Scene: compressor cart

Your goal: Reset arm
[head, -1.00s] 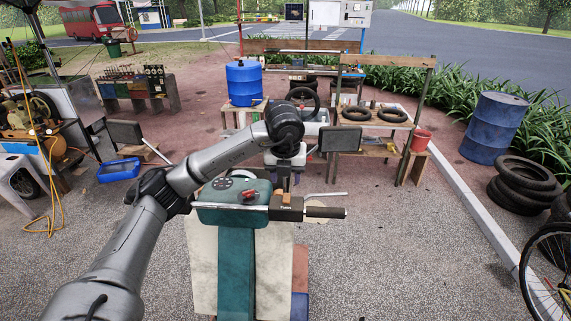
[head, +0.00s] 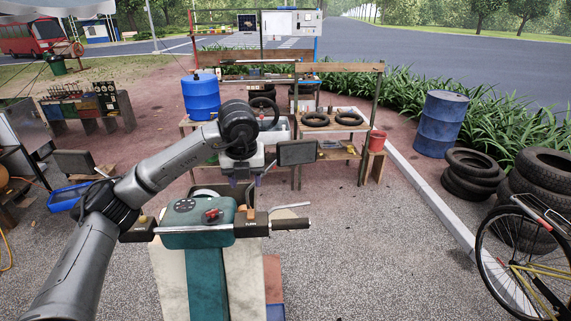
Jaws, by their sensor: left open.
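My left arm comes in from the lower left and bends down at the wrist. My left gripper (head: 245,182) is open, fingers pointing down, with nothing seen between them. In the picture it is just above the far side of a teal console (head: 196,236). The console has a handlebar with dark grips (head: 290,224), round dials and a red part (head: 211,215) on top. Part of an open box shows behind the console, and its inside is mostly hidden. My right gripper is not in view.
Workbenches with tyres (head: 315,119), a blue drum (head: 201,97) and a red bucket (head: 377,139) stand ahead. A rusty blue barrel (head: 440,124), stacked tyres (head: 470,176) and a bicycle (head: 517,262) are at the right. Gravel between console and bicycle is clear.

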